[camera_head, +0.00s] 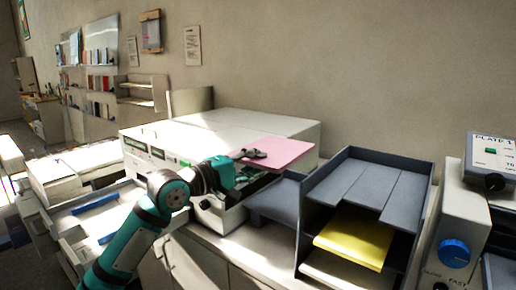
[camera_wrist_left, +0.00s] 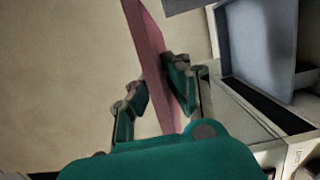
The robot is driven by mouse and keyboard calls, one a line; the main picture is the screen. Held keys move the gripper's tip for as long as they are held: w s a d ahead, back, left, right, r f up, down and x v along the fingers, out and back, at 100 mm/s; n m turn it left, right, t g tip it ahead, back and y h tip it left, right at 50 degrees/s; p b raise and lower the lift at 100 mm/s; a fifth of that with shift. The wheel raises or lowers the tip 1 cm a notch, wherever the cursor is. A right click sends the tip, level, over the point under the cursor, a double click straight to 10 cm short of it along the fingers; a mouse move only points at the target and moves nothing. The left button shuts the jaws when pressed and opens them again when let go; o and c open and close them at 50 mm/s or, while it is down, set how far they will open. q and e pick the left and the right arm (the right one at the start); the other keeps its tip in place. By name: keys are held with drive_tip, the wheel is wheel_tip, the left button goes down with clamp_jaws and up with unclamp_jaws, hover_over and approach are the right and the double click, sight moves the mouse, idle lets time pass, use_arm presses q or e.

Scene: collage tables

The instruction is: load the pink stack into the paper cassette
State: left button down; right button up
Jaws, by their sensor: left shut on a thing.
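The pink stack (camera_head: 286,152) is a flat pink slab, held out over the right part of a white machine. My left gripper (camera_head: 250,154) is shut on its near left edge. In the left wrist view the pink stack (camera_wrist_left: 146,40) shows edge-on between the two fingers of the left gripper (camera_wrist_left: 155,92). My right gripper is not in view.
The white machine (camera_head: 240,122) stands against the wall. To the right, a grey sorter (camera_head: 310,215) holds a yellow stack (camera_head: 355,238). Farther right is a device with a blue knob (camera_head: 454,253). Open trays with blue strips (camera_head: 95,204) lie at the left.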

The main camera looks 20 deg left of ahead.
use_arm(q)
drive_tip(key=s+f+n+t+y, duration=0.2)
drive_tip(key=s+f+n+y, duration=0.4)
drive_tip(key=s+f, duration=2.1)
drive_tip(key=y, duration=0.3)
drive_tip(key=shift+s+f+t+y, duration=0.25)
drive_tip(key=shift+s+t+y, duration=0.05)
drive_tip(key=shift+t, duration=0.1)
